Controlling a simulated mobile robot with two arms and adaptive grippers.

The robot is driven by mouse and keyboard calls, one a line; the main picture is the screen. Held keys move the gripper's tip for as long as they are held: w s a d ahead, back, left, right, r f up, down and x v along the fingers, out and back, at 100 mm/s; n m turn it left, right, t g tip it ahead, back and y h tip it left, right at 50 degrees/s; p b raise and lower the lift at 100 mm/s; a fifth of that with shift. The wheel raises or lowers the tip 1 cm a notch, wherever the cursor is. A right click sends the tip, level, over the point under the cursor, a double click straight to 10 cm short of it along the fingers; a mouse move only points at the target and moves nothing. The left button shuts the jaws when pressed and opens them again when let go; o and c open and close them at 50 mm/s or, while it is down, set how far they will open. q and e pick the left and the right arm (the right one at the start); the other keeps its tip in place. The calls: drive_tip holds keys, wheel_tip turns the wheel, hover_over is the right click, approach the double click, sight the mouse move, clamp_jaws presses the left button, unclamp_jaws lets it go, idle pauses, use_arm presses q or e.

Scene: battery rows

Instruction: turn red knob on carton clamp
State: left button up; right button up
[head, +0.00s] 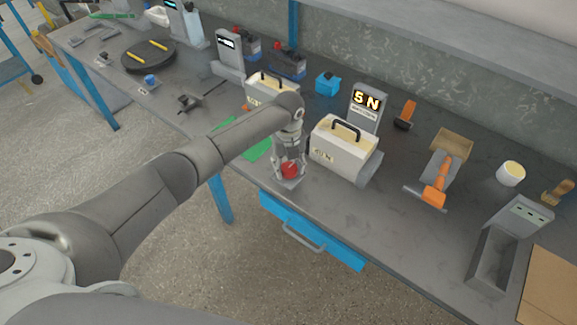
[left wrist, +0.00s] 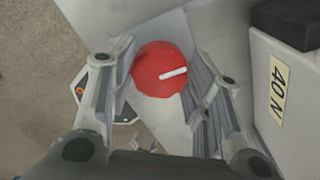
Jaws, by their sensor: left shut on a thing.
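The red knob (head: 290,169) sits on a grey mount (head: 288,184) at the front edge of the bench. In the left wrist view the round knob (left wrist: 157,66) has a white pointer line aimed right and slightly up. My left gripper (head: 289,161) reaches down over the knob from above. In the left wrist view its fingers (left wrist: 158,88) stand on either side of the knob, shut on it. My arm and gripper hide much of the mount, and I cannot tell the clamp's full shape. My right gripper is not in view.
A white box with a black handle (head: 342,150) stands close to the right of my gripper; its "40 N" label shows in the left wrist view (left wrist: 277,91). A similar box (head: 265,88) stands behind my arm. An orange-handled tool (head: 437,187) lies farther right. A blue drawer (head: 310,232) hangs below.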

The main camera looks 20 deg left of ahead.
sight(289, 167)
use_arm(q)
drive_tip(key=shift+w+r+m+b, duration=0.1)
drive_tip(key=shift+m+b, duration=0.25)
drive_tip(key=shift+m, duration=1.25)
drive_tip(key=o, duration=1)
wheel_tip(289, 167, up, 12)
drive_tip(key=shift+f, duration=0.1)
